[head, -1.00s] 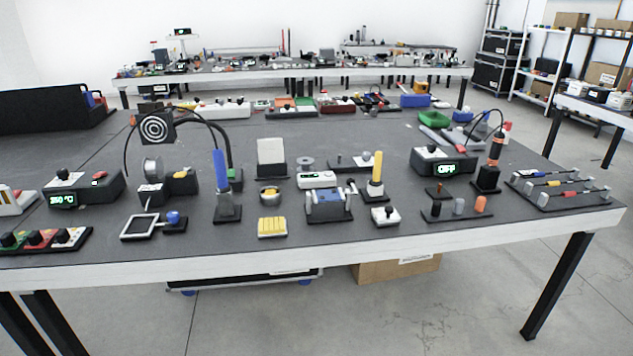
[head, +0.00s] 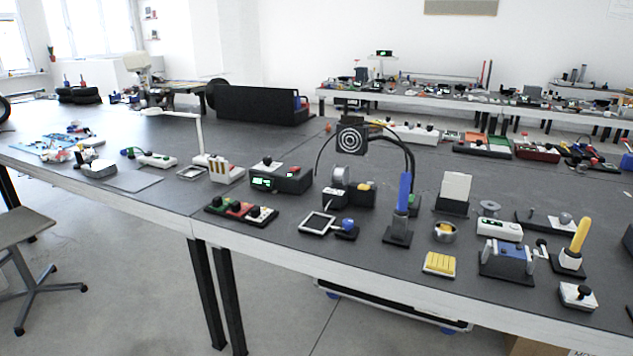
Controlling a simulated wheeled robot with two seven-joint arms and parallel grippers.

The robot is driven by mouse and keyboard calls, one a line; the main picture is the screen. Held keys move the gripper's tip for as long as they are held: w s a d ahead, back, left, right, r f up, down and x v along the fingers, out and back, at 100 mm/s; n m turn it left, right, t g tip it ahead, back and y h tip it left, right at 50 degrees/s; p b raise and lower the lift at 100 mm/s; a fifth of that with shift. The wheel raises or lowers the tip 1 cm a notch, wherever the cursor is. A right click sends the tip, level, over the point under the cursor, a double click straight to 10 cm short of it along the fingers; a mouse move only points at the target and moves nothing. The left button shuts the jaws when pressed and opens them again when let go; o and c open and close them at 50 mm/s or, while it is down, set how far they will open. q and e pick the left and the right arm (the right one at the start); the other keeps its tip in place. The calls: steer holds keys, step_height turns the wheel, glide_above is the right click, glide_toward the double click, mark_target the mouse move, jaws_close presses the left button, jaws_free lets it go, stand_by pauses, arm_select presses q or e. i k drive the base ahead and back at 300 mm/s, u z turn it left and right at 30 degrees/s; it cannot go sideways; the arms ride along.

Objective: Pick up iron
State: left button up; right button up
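A blue-handled tool (head: 404,192) stands upright in a black stand (head: 398,237) near the front of the table in the head view. It looks like a soldering iron, but I cannot be sure. A yellow-handled tool (head: 580,235) leans slightly in another stand at the right. A black station (head: 281,178) with a green lit display and a red button sits to the left of the blue-handled tool. A thin dark cable arcs up near the fan-like disc (head: 351,140). Neither of my grippers shows.
The grey table (head: 330,265) carries many small fixtures. A yellow block (head: 439,263), a small round pot (head: 444,232) and a red and green button box (head: 241,211) are near the front edge. A long black box (head: 262,104) lies behind. A stool (head: 25,232) stands at left.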

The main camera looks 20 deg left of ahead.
mark_target(402, 210)
steer(key=z, duration=0.55)
steer(key=k, duration=0.65)
steer(key=z, duration=0.9)
steer(key=i, duration=1)
steer(key=u, duration=0.55)
steer(key=i, duration=0.85)
steer(key=u, duration=0.9)
